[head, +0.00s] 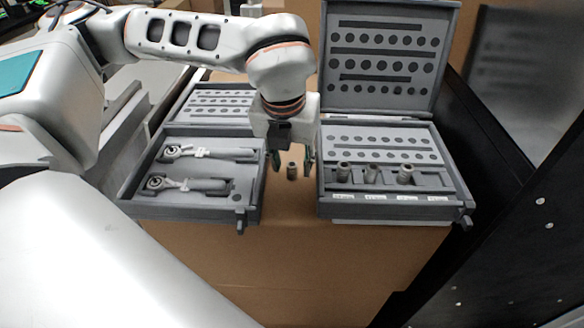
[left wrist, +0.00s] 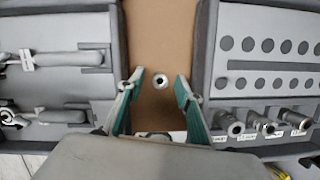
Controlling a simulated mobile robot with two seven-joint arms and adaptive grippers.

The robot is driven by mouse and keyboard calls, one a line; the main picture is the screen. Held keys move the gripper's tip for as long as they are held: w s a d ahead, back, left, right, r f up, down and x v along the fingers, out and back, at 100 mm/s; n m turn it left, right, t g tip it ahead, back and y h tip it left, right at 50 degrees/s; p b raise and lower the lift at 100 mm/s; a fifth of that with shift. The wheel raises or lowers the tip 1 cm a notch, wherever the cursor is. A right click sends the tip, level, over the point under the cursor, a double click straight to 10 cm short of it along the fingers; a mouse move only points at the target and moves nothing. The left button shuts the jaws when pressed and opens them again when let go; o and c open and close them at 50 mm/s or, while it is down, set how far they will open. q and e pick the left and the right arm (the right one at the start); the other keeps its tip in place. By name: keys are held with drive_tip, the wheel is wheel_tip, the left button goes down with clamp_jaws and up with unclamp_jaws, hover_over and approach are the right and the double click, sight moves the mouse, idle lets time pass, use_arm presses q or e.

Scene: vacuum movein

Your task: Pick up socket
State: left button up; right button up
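My right gripper is not in view.
The right case (head: 326,205) holds several sockets in a labelled row, and its lid (head: 391,20) stands upright behind. The left case (head: 245,209) holds two ratchet-like tools. Case walls flank the gap closely. A dark frame (head: 505,130) stands at the right.

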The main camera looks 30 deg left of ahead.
use_arm(q)
clamp_jaws()
